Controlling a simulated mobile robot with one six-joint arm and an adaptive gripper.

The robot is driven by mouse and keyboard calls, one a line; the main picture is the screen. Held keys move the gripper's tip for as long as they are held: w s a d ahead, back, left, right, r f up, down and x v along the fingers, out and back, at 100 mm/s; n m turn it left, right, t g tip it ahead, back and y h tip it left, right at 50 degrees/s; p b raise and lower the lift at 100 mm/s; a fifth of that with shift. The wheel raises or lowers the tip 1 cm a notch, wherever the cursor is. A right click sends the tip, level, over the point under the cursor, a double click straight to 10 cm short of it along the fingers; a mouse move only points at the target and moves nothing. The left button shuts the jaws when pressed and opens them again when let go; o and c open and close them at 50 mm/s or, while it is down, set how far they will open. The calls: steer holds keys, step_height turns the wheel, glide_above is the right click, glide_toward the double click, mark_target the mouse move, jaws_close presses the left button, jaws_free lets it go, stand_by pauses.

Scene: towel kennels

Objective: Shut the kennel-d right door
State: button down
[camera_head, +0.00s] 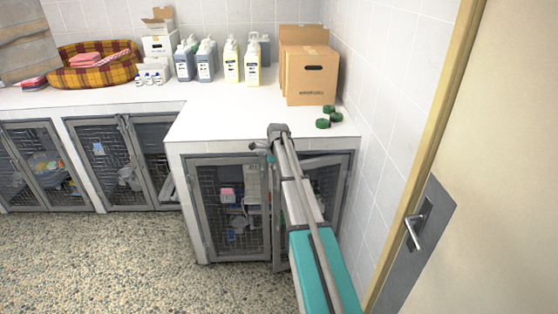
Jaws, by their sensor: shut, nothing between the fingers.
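The rightmost kennel under the white counter has two grey-framed wire-mesh doors. I take it to be kennel-d, though no label shows. Its left door (235,210) looks shut. Its right door (279,250) is mostly hidden behind my arm. A strip of its frame shows left of the arm, and mesh and grey frame show to the right. I cannot tell for sure how far it stands open. My gripper (262,150) is small in view, at the counter's front edge near the top of the kennel, between the two doors. It is shut and empty. Contact with the door cannot be made out.
Cardboard boxes (312,78) and green rolls (323,123) stand on the counter above. A tiled wall (385,130) and a cream door with a handle (415,230) close off the right. More kennels (105,150) line the left. The speckled floor (120,260) in front is clear.

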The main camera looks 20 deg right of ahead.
steer(key=s+a+n, duration=0.7)
steer(key=s+n, duration=0.1)
steer(key=s, duration=0.3)
steer(key=s+a+n+g, duration=0.1)
steer(key=s+a+n, duration=0.7)
steer(key=s, duration=0.3)
steer(key=s+a+n+g+h, duration=0.1)
steer(key=s+a+n, duration=0.6)
steer(key=s, duration=0.4)
steer(key=shift+s+a+f+n, duration=0.2)
steer(key=shift+s+a+n, duration=0.15)
steer(key=shift+n, duration=0.55)
steer(key=shift+d, duration=0.1)
